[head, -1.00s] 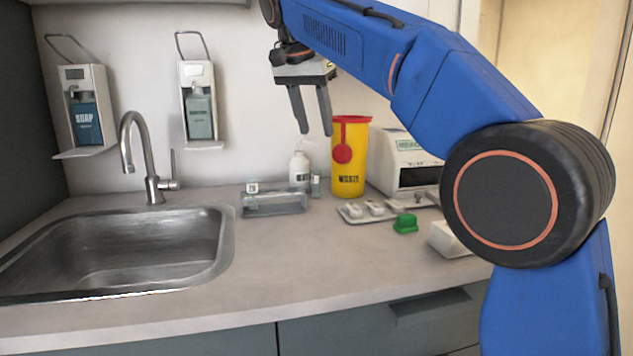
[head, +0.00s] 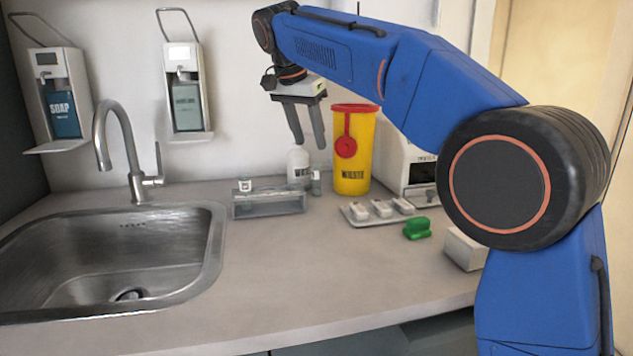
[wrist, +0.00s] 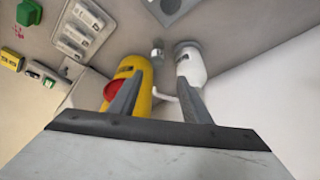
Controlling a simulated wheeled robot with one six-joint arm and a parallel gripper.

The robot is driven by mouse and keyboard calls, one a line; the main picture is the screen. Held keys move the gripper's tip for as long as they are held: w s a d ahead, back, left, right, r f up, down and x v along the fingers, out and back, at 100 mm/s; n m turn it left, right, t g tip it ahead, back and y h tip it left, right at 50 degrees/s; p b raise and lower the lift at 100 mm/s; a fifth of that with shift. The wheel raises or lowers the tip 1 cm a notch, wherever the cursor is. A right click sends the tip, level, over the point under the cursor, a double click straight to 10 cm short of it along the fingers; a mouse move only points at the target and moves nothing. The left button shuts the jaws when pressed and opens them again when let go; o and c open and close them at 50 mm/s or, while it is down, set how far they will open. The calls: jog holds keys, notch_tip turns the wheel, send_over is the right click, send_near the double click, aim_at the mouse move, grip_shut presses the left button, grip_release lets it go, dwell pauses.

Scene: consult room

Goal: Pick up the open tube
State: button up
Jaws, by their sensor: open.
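A small clear tube (head: 316,181) stands on the counter beside a white bottle (head: 298,165). It also shows in the wrist view (wrist: 157,48), just left of the bottle. A second small vial (head: 244,185) with a pale label shows at the clear rack (head: 270,205). I cannot tell from the pictures which of the two is open at the top. My gripper (head: 309,143) is open and empty, pointing down above the white bottle and the tube. In the wrist view its fingers (wrist: 160,82) overlap the yellow bin and the bottle.
A yellow waste bin (head: 353,165) with a red lid stands right of the tube. A tray of white items (head: 360,218), a green object (head: 417,229) and a white box-like device (head: 412,175) lie further right. The sink (head: 190,290) is at left; the counter's front middle is clear.

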aim_at(317, 169)
jog(key=x, duration=0.4)
jog(key=shift+f, duration=0.1)
jog(key=f, duration=0.2)
jog(key=d+f, duration=0.1)
jog(key=f, duration=0.1)
jog(key=shift+w+d+f, duration=0.1)
jog(key=shift+w+f, duration=0.2)
jog(key=shift+f, duration=0.35)
jog(key=shift+c, duration=0.4)
grip_shut()
